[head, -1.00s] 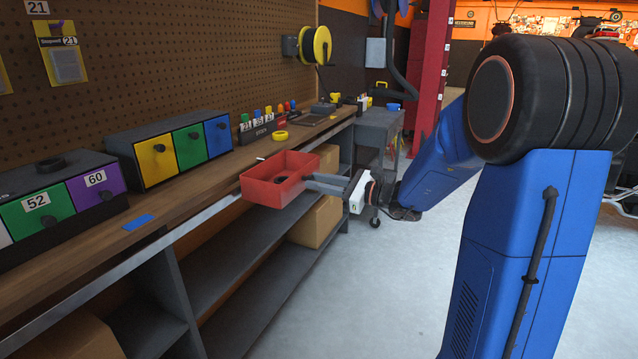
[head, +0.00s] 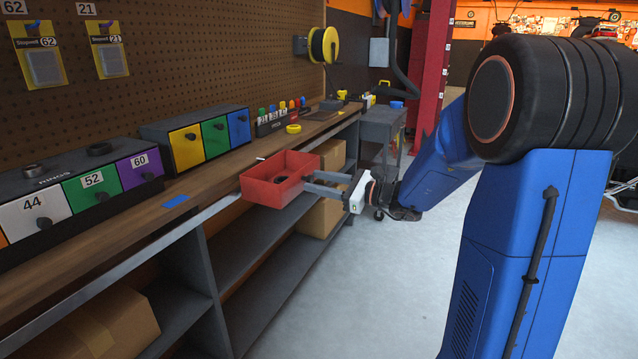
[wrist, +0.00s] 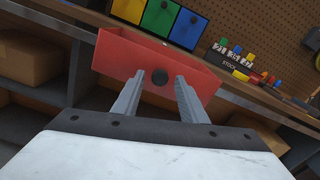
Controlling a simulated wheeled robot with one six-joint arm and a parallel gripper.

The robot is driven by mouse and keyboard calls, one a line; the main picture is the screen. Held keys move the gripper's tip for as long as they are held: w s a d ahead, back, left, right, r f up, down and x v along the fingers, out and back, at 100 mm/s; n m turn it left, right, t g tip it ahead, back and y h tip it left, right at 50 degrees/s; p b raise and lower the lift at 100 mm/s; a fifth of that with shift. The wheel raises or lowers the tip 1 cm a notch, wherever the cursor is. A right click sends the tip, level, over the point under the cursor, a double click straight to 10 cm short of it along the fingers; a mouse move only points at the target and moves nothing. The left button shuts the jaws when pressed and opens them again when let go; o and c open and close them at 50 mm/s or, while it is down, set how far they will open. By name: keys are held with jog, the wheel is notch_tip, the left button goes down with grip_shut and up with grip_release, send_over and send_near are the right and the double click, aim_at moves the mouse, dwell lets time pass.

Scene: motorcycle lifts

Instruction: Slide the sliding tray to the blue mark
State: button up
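The sliding tray (head: 268,191) is a red open box at the front edge of the workbench, with dark contents inside. The blue mark (head: 175,201) is a small flat strip on the bench top, to the left of the tray and apart from it. My gripper (head: 307,181) is at the tray's right side. In the wrist view, its two fingers (wrist: 160,78) stand apart on either side of the tray's dark round knob (wrist: 160,77), with small gaps visible. The red tray front (wrist: 125,62) is just beyond the fingertips.
A metal rail (head: 190,225) runs along the bench (head: 150,222) front edge. Drawer units (head: 82,190) with numbered and coloured drawers stand at the back of the bench. Boxes (head: 100,325) sit on the shelves below. A grey cart (head: 382,125) stands beyond the bench.

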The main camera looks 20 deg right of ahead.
dwell(0.3)
jog(key=v, duration=1.7)
jog(key=shift+s+d+r, duration=0.1)
jog(key=shift+d, duration=0.1)
